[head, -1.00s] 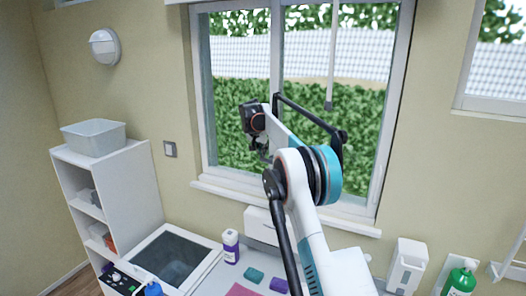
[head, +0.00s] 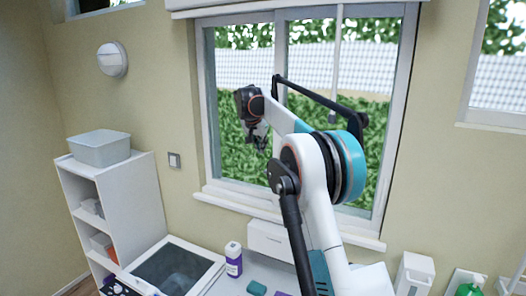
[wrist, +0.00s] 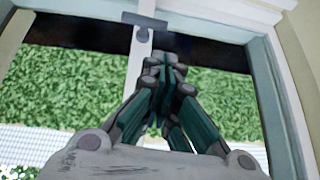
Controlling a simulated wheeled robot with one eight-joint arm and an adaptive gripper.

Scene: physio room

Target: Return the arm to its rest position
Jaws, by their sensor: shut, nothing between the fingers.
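My gripper (head: 261,142) hangs at the end of my raised, folded arm, in front of the window in the head view. Its fingers point down. In the wrist view my gripper (wrist: 165,75) has its fingers drawn together, with nothing between them. It touches nothing that I can see.
The window (head: 300,110) is behind my arm, with its sill (head: 290,222) below. A white shelf (head: 115,185) with a grey bin (head: 99,149) stands at the left.

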